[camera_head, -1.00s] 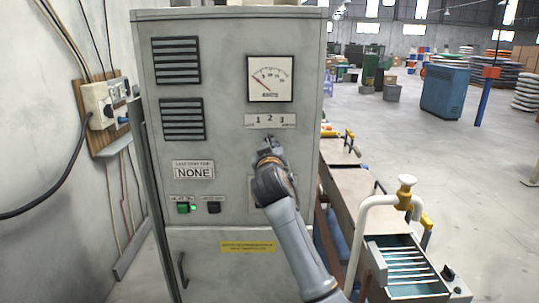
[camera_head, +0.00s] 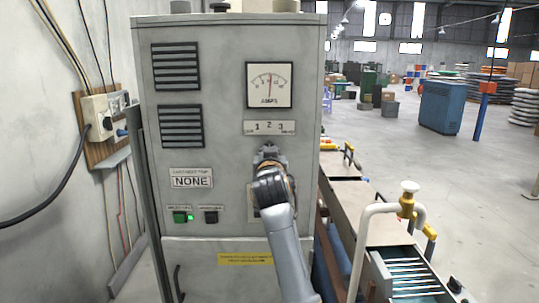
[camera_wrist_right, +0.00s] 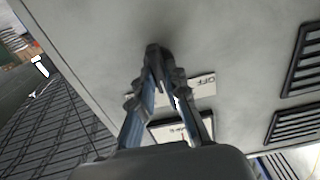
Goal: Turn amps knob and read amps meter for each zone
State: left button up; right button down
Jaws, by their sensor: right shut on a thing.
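The grey control cabinet (camera_head: 225,60) fills the middle of the head view. Its amps meter (camera_head: 269,92) has a white face, and its red needle stands almost upright near mid-scale; the small numbers are hard to read. Below it is the zone label plate (camera_head: 269,128) marked 1 2 3. My right gripper (camera_head: 268,151) is at the panel just under this plate. In the wrist view its fingers (camera_wrist_right: 158,62) are closed on the dark amps knob (camera_wrist_right: 157,48), which they mostly hide. The knob's exact pointing is unclear. My left gripper is not in view.
A conveyor (camera_head: 375,210) with a bent white pipe (camera_head: 362,235) stands close on the right.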

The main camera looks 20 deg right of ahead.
jog(key=c, duration=1.3)
grip_release()
jog(key=shift+c, duration=0.2)
jog(key=v, duration=1.2)
